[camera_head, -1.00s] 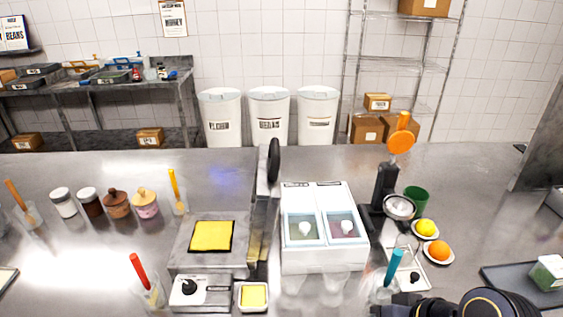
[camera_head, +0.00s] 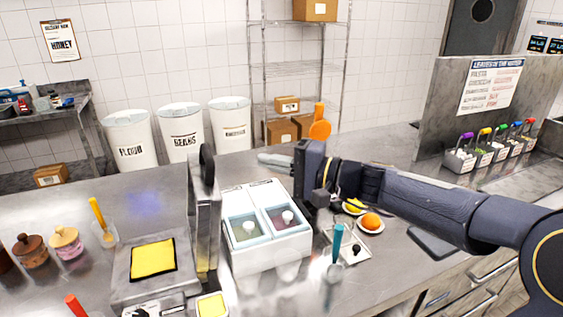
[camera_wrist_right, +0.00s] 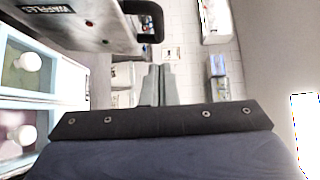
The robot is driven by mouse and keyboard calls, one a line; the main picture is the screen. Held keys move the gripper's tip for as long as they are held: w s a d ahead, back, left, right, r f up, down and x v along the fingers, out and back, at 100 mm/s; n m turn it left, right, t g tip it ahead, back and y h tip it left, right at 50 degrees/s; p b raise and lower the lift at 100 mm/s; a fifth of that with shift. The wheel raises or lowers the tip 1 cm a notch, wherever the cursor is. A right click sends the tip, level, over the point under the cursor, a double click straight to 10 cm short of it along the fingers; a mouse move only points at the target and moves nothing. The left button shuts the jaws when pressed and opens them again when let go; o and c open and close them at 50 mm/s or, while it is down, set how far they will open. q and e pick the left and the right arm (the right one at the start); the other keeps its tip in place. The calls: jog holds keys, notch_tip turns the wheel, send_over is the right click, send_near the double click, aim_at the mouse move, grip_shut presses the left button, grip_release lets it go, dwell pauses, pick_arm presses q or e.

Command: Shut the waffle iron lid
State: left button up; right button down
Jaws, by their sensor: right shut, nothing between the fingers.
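The waffle iron stands open on the counter, its base (camera_head: 127,285) carrying a yellow square of batter (camera_head: 153,259). Its grey lid (camera_head: 203,232) stands upright on the base's right side, with a black handle (camera_head: 207,164) at the top. The lid (camera_wrist_right: 85,22) and its handle (camera_wrist_right: 153,22) also show at the upper left in the right wrist view. My right gripper (camera_head: 268,158) is shut and empty, pointing left toward the handle and apart from it. Its closed fingers show in the right wrist view (camera_wrist_right: 159,84). My left gripper is out of view.
A white two-tub container (camera_head: 265,258) stands right of the lid, below my gripper. Jars (camera_head: 66,244) stand left; the counter behind the lid is clear.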

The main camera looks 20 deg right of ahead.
jog(key=w+a+p, duration=0.2)
jog(key=w+a, duration=0.1)
jog(key=a, duration=0.4)
jog(key=shift+w+a, duration=0.25)
jog(key=shift+a, duration=0.05)
